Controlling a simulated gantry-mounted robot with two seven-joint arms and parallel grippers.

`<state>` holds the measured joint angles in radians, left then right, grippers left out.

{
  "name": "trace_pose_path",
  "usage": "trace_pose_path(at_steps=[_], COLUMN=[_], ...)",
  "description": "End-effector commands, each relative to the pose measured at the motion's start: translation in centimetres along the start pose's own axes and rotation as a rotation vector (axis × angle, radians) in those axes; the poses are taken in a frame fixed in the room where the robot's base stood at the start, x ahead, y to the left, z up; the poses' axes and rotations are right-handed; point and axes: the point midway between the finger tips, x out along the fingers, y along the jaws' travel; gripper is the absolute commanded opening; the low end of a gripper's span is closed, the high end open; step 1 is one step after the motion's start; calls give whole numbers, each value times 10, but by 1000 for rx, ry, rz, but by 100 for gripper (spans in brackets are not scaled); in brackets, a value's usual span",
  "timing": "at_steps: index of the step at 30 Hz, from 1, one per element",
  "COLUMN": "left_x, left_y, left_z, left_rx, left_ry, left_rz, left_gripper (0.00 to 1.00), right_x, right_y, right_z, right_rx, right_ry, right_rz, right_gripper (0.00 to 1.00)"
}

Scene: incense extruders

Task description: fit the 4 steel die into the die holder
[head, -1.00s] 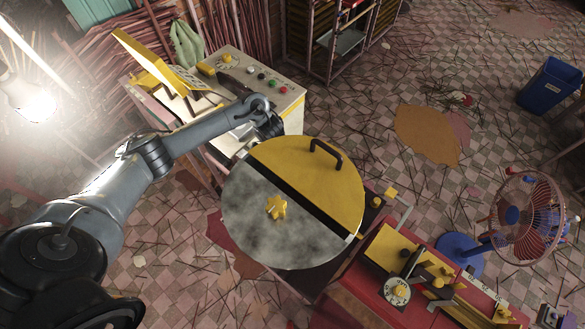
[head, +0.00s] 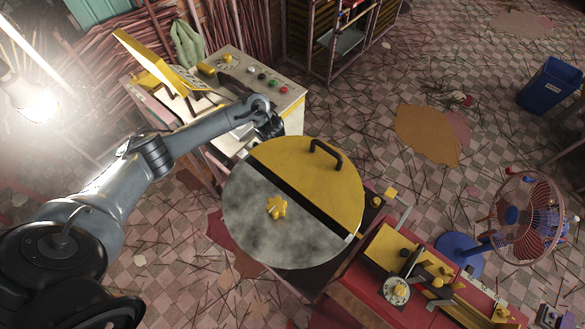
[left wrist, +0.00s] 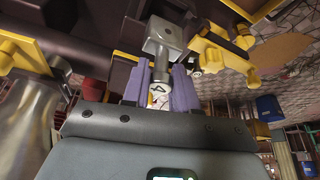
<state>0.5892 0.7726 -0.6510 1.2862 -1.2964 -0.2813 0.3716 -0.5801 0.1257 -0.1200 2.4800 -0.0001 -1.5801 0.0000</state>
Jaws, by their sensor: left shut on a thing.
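In the left wrist view my left gripper (left wrist: 160,78) has its two purple fingers closed around a small pale piece (left wrist: 157,94) with a dark mark, seemingly the die; its number is not readable. Just beyond the fingers is a grey steel block (left wrist: 165,40) with a round hole and a short cylindrical neck reaching between the fingertips. I cannot tell whether this block is the die holder or joined to the held piece. In the head view my left wrist (head: 268,120) is beside the cream control box, its fingers mostly hidden. My right gripper is not seen.
A large round drum with a yellow and grey lid (head: 310,175) stands close to my left wrist. The cream control box (head: 285,95) has coloured buttons. A red bench (head: 390,305) and a fan (head: 530,220) stand to the right.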

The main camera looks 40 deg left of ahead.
Motion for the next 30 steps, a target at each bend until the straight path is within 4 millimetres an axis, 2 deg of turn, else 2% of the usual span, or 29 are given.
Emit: trace_pose_path(at_steps=[30], left_x=[14], left_y=[-1], left_z=[6], left_rx=[-1], left_ry=[1], left_rz=[-1], left_gripper=[0], right_x=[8], right_y=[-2], right_z=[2], right_rx=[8], right_ry=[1], right_rz=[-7], right_gripper=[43])
